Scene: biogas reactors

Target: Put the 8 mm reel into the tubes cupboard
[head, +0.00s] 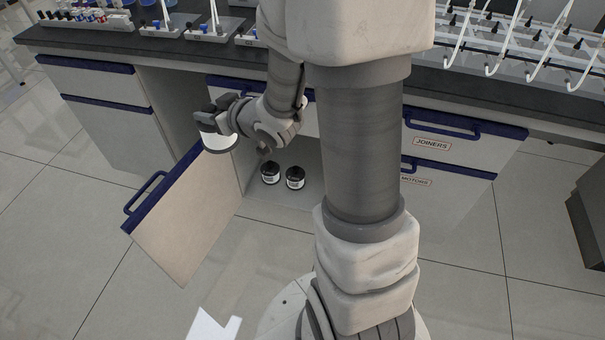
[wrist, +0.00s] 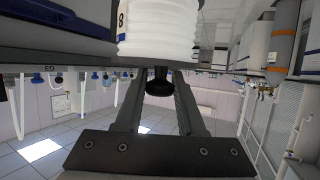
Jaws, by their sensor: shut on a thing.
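The 8 mm reel (head: 219,142) is a white coil with dark ends. My gripper (head: 211,119) is shut on it and holds it in the air above the open cupboard door. In the wrist view the reel (wrist: 158,32) fills the top middle, with part of a label reading "8" on its left; my gripper's fingers (wrist: 160,84) reach up to its dark hub. The tubes cupboard (head: 282,203) stands open under the bench, its door (head: 187,222) swung out to the left. Its name label is not visible. My arm hides part of the opening.
Two dark reels with white labels, the left one (head: 270,173) and the right one (head: 295,178), stand inside on the cupboard floor. Drawers marked JOINERS (head: 432,143) and MOTORS (head: 415,181) are to the right. The dark bench top (head: 180,51) carries racks and equipment above.

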